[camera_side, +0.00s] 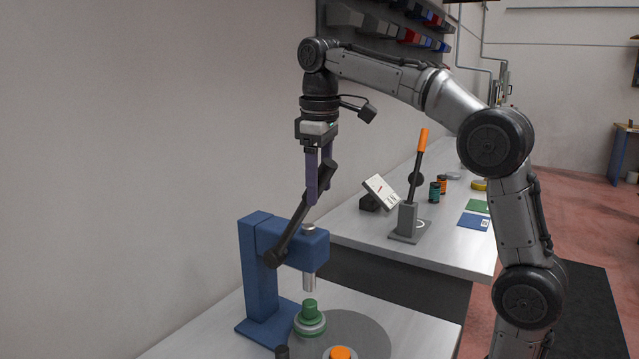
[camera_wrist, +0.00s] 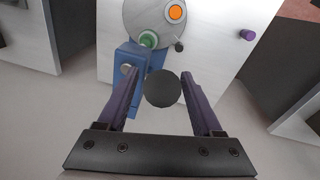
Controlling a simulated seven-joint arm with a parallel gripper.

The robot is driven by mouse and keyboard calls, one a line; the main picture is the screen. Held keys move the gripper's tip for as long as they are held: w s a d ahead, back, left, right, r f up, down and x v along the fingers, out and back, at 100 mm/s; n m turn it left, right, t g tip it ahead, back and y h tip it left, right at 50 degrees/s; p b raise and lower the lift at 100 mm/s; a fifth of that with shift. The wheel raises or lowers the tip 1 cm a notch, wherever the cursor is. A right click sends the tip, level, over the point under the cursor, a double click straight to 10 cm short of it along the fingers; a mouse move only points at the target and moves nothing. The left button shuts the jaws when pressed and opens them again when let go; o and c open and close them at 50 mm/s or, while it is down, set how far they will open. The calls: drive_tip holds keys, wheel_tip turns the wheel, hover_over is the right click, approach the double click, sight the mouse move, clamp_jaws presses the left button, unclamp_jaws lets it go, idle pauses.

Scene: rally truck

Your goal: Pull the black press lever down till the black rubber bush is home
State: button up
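The black press lever (camera_side: 292,228) slants up and right from its pivot on the blue press (camera_side: 257,275). Its round black end (camera_wrist: 163,90) lies between the fingers of my gripper (camera_side: 318,190). In the wrist view my gripper (camera_wrist: 161,76) is open, with a gap on each side of the lever end. The silver ram (camera_side: 309,281) hangs a little above a green plug (camera_side: 311,308), which stands on a grey-green ring; the plug also shows in the wrist view (camera_wrist: 149,38). I cannot make out a black rubber bush for certain.
A grey round plate (camera_side: 362,326) bears the green plug and an orange-topped part (camera_side: 341,352). A small black knob (camera_wrist: 179,46) sits beside the plate. A purple cylinder (camera_wrist: 247,35) lies on the bench. Another bench holds an orange-handled lever (camera_side: 415,170).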

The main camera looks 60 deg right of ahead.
drive_tip(key=shift+s, duration=0.1)
idle(0.4)
drive_tip(key=shift+s+f+t, duration=1.8)
drive_tip(key=shift+s+f, duration=0.65)
drive_tip(key=shift+s, duration=0.35)
drive_tip(key=s+f+v, duration=0.1)
drive_tip(key=s+v, duration=0.1)
drive_tip(key=v, duration=1.3)
drive_tip(key=s+a+f+y, duration=0.1)
drive_tip(key=s+a+f, duration=0.1)
drive_tip(key=f, duration=0.7)
drive_tip(key=s+a+f+t+y, duration=0.1)
drive_tip(key=a+f, duration=0.4)
drive_tip(key=f, duration=0.5)
drive_tip(key=s+a+f+y, duration=0.3)
drive_tip(key=f, duration=0.6)
drive_tip(key=shift+a+f, duration=0.2)
drive_tip(key=shift+f, duration=0.1)
drive_tip(key=shift+s, duration=0.15)
